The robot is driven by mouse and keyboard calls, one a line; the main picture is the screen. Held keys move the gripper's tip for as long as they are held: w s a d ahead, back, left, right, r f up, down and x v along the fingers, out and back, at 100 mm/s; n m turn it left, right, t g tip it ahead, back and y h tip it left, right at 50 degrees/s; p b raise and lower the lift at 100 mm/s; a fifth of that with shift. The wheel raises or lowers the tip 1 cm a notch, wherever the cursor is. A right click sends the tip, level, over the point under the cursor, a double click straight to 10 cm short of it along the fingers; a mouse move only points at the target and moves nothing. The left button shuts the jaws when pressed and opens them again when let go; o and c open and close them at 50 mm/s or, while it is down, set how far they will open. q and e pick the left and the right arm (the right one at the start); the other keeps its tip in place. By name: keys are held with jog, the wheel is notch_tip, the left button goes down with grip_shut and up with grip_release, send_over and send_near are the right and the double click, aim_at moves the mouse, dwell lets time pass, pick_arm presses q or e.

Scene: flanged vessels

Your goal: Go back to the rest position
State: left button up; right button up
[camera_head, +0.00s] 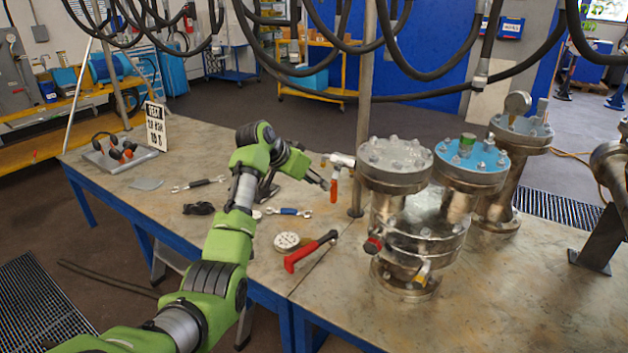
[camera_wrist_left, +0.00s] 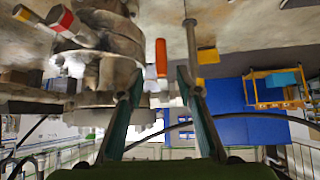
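My left arm reaches in from the left in the head view, bent over the table. Its gripper (camera_head: 322,182) is close to the orange-red handle (camera_head: 334,190) of a side valve on the front flanged vessel (camera_head: 393,165). In the left wrist view the picture is upside down. The two fingers of my left gripper (camera_wrist_left: 158,80) stand apart, and the orange handle (camera_wrist_left: 161,58) shows in the gap between their tips, touching neither. I cannot tell whether it lies between the tips or just beyond them. My right gripper is not in view.
A blue-topped vessel (camera_head: 472,163) and one with a gauge (camera_head: 517,135) stand behind the front vessel. A vertical pole (camera_head: 362,120) is close to the gripper. A red-handled tool (camera_head: 310,250), wrenches (camera_head: 198,184) and a round gauge (camera_head: 287,241) lie around the arm. Black hoses (camera_head: 410,70) hang above.

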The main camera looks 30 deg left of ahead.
pick_arm(q)
jog(key=shift+s+r, duration=0.25)
jog(key=shift+s, duration=0.05)
dwell(0.4)
jog(key=s+d+f+n+g+y, duration=0.1)
jog(key=s+f, duration=0.2)
jog(key=f, duration=1.1)
jog(key=s+d+f+g+y, duration=0.15)
jog(key=s+f, duration=0.25)
jog(key=f, duration=1)
jog(key=s+d+f+g, duration=0.1)
jog(key=s+f, duration=0.7)
jog(key=f, duration=0.3)
jog(key=s+d+f+g, duration=0.1)
jog(key=s+f, duration=0.6)
jog(key=f, duration=0.3)
jog(key=s+d+f+g, duration=0.1)
jog(key=s+d+f, duration=0.2)
jog(key=s, duration=1.2)
jog(key=s+d+f+g, duration=0.1)
jog(key=s+d+f, duration=0.2)
jog(key=s+f, duration=0.6)
jog(key=s+d+f+g, duration=0.1)
jog(key=s+d+f, duration=0.2)
jog(key=s, duration=1.8)
notch_tip(320, 180, down, 4)
jog(key=shift+d+r, duration=0.1)
jog(key=shift+d, duration=0.3)
